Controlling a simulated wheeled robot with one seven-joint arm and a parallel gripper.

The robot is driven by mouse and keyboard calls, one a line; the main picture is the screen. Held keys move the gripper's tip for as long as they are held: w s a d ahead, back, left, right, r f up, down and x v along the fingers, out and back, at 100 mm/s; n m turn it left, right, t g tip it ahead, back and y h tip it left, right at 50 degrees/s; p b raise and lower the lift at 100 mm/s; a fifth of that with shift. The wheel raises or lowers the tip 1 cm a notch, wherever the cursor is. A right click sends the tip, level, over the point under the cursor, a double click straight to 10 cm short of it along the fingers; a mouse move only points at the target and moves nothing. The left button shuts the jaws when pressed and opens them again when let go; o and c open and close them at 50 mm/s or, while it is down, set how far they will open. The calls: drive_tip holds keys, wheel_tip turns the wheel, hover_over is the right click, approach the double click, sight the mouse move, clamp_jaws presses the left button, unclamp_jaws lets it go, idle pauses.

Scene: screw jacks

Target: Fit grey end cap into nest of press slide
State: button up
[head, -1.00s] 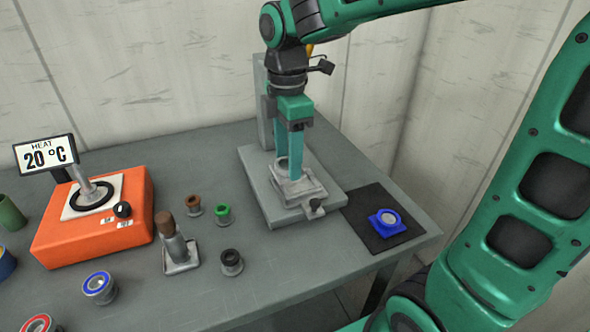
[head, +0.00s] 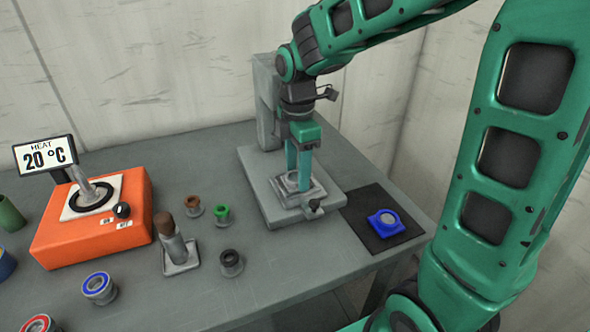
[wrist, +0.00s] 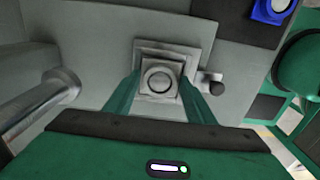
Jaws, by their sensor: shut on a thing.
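The grey end cap (wrist: 160,79) is a square grey piece with a round ring in its face. My gripper (head: 299,184) is shut on it, one teal finger at each side, as the wrist view shows. The cap is over the square grey nest of the press slide (wrist: 190,51), which also shows in the head view (head: 320,193). The cap looks roughly level and in line with the nest. Its underside is hidden, so I cannot tell whether it is fully seated. In the head view the fingers partly cover the cap (head: 291,178).
The grey press base (head: 263,200) has a column behind the gripper and a dark knob (head: 314,205) in front. A blue end cap (head: 385,223) lies on a black mat to the right. Several bushings, a post stand (head: 176,250) and an orange heater (head: 95,225) stand left.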

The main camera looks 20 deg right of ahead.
sight(297, 176)
drive_tip(key=o, duration=1.3)
drive_tip(key=shift+f, duration=0.1)
wheel_tip(297, 176, up, 8)
drive_tip(key=shift+f, duration=0.1)
drive_tip(key=s+d+f+m, duration=0.2)
drive_tip(key=s+d+m, duration=0.3)
drive_tip(key=s+m, duration=0.2)
drive_tip(key=s+d+f+m, duration=0.2)
drive_tip(key=s+d+m, duration=0.4)
drive_tip(key=s+m, duration=0.2)
drive_tip(key=s+d+f+m, duration=0.2)
drive_tip(key=s+d+m, duration=0.4)
drive_tip(key=s+m, duration=0.2)
drive_tip(key=shift+s+d+f+m, duration=0.1)
drive_tip(key=shift+s+f+m, duration=0.25)
drive_tip(key=shift+m, duration=0.35)
drive_tip(key=shift+w, duration=0.1)
